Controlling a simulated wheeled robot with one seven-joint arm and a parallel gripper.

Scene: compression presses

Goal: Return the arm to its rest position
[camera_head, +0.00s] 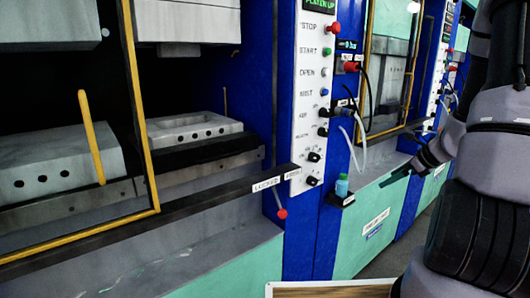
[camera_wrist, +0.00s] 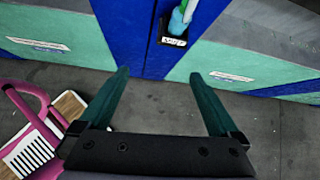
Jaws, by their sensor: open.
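My gripper (camera_head: 408,174) is at the right of the head view, in front of the presses and to the right of a small bottle. In the wrist view my gripper (camera_wrist: 165,105) has its two dark green fingers spread wide apart, with nothing between them but floor and the lower press front. My grey arm fills the right edge of the head view.
A blue and teal press (camera_head: 238,258) stands close at left, with a white control panel (camera_head: 312,95). A teal bottle (camera_head: 342,185) stands on a small black shelf (camera_head: 341,200). A pink-framed item (camera_wrist: 40,125) with a white comb-like part lies at lower left in the wrist view. Grey floor (camera_wrist: 160,105) is open below.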

